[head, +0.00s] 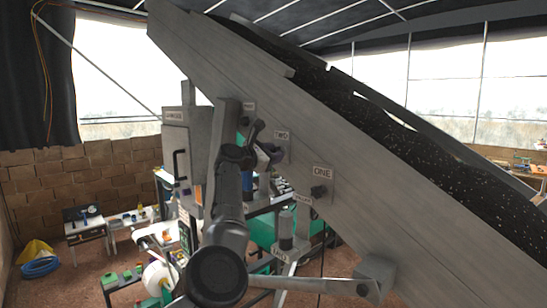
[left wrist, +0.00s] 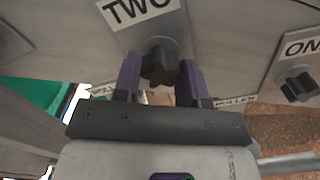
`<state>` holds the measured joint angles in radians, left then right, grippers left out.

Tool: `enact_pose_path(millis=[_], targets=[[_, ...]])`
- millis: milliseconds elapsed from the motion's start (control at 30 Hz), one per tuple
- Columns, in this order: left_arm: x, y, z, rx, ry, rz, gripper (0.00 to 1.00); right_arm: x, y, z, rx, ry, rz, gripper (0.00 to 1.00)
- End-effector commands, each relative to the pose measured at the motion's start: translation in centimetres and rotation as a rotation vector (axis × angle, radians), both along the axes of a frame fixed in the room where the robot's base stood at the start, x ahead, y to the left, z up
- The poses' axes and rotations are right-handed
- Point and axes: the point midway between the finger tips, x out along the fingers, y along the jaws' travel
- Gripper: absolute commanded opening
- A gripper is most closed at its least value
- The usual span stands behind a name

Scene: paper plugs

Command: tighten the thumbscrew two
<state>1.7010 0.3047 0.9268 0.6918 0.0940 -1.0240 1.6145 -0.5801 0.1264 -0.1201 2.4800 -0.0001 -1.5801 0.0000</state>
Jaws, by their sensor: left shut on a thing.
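Thumbscrew two (left wrist: 160,66) is a dark lobed knob on a grey panel, just below the plate marked TWO (left wrist: 140,10). The plate also shows in the head view (head: 283,136). My left gripper (left wrist: 160,80) has its two purple fingers on either side of the knob and is shut on it. In the head view my left gripper (head: 271,153) reaches up to the beam below the TWO plate, and its fingers mostly hide the knob there. My right gripper is not in view.
Thumbscrew one (head: 318,192) sits lower right under its ONE plate (head: 322,172); it also shows in the left wrist view (left wrist: 299,86). A long sloping grey beam (head: 400,205) carries a dark speckled belt (head: 430,150). A grey cabinet (head: 175,145) stands left of my arm.

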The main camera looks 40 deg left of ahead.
Motion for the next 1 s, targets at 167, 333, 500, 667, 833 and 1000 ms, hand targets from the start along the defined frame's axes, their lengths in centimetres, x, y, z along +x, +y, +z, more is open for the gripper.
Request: enact_pose_path(millis=[167,333,500,667,833,1000], targets=[[-0.02,0.11,-0.25,0.309,0.001,0.002,0.14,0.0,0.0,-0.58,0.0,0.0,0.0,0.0],[-0.03,0.13,-0.16,0.597,-0.002,0.001,0.14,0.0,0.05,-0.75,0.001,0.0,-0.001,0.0],[-0.03,0.14,-0.14,0.881,-0.004,0.001,0.14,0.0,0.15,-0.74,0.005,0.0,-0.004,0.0],[-0.01,0.08,-0.08,1.128,-0.007,0.0,0.14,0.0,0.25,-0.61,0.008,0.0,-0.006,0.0],[-0.03,0.11,-0.05,1.291,-0.009,0.001,0.14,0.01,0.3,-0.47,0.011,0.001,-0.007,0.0],[-0.02,0.07,-0.04,1.337,-0.01,0.0,0.14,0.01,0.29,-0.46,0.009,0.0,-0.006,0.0]])
